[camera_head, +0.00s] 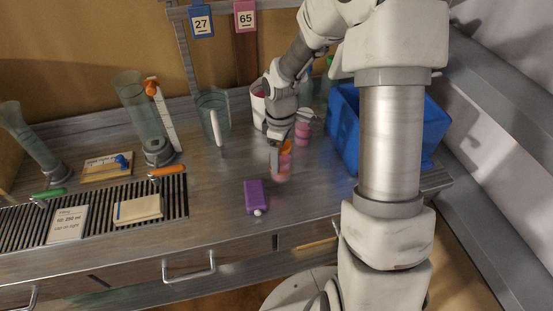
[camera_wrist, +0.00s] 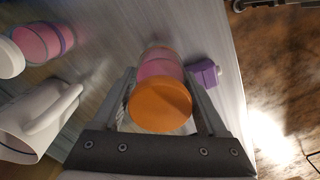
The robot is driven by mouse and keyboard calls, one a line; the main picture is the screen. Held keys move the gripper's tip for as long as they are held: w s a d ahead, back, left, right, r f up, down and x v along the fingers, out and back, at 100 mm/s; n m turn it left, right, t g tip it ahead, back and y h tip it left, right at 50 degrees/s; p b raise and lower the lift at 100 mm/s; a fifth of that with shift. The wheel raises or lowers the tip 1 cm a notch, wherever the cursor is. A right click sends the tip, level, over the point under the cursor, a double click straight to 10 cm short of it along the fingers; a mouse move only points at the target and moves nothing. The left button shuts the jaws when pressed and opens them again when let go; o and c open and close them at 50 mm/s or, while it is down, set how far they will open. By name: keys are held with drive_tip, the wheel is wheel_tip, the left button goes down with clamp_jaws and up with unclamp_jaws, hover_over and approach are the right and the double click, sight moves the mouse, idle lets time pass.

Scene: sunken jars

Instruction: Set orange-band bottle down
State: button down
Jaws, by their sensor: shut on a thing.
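The orange-band bottle (camera_head: 283,165) has an orange top and a pink body. It is between the fingers of my gripper (camera_head: 275,148), which is shut on it. In the wrist view the round orange top (camera_wrist: 160,105) of the bottle faces the camera, with a finger of my gripper (camera_wrist: 163,100) on each side and the pink body beyond. The bottle is over the metal worktop (camera_head: 225,165). I cannot tell whether its base touches the surface.
A pink bottle (camera_head: 303,128) stands close behind, with a white pitcher (camera_head: 258,106) nearby. A purple block-like item (camera_head: 255,196) lies in front. A blue bin (camera_head: 345,125) is to the right; a clear jug (camera_head: 212,118) stands left. The worktop's front is fairly clear.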

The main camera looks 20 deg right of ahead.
drive_tip(key=shift+s+d+r+p, duration=0.5)
drive_tip(key=shift+s+d+r, duration=2.35)
drive_tip(key=shift+d, duration=1.55)
drive_tip(key=w+a+f+m, duration=0.1)
drive_tip(key=a+m, duration=0.1)
drive_tip(key=m, duration=0.1)
drive_tip(key=w+a+f+m, duration=0.1)
drive_tip(key=a+m, duration=0.2)
drive_tip(key=w+a+f+m, duration=0.2)
drive_tip(key=a+m, duration=0.1)
drive_tip(key=shift+w, duration=0.1)
drive_tip(key=shift+w+a+f+m, duration=0.15)
drive_tip(key=shift+a+f+m, duration=0.15)
drive_tip(key=shift+a+m, duration=0.5)
drive_tip(key=shift+d+f+m, duration=0.1)
drive_tip(key=shift+d+m, duration=0.15)
drive_tip(key=shift+m, duration=0.05)
